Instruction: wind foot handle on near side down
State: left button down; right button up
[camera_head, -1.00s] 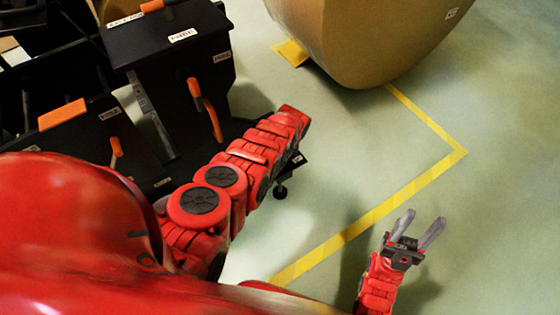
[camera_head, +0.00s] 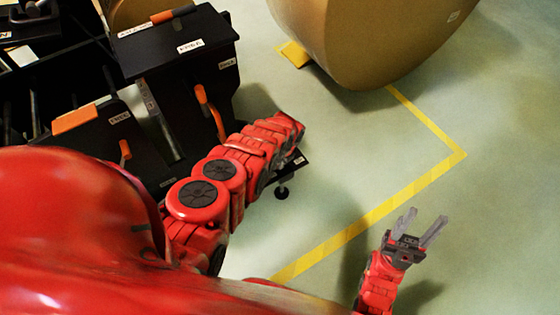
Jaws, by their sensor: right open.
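The black machine (camera_head: 180,50) stands at the upper left and carries several orange handles. One orange handle (camera_head: 209,112) hangs on its near right side, and a small one (camera_head: 125,150) sits lower left. I cannot tell which is the foot handle. My right gripper (camera_head: 421,228) is open and empty over bare floor at the lower right, well apart from the machine.
A big brown kraft roll (camera_head: 375,40) stands at the top, with a yellow block (camera_head: 293,53) at its lower left. A yellow line (camera_head: 375,216) marks the green floor. The floor on the right is clear.

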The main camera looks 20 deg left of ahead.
pick_arm(q)
jog(key=shift+a+m, duration=0.15)
jog(key=shift+m, duration=0.55)
jog(key=shift+w+a+m+t, duration=0.15)
jog(key=shift+m+t, duration=0.15)
jog(key=shift+m, duration=0.4)
jog(key=c, duration=0.8)
grip_release()
jog(key=shift+o, duration=0.2)
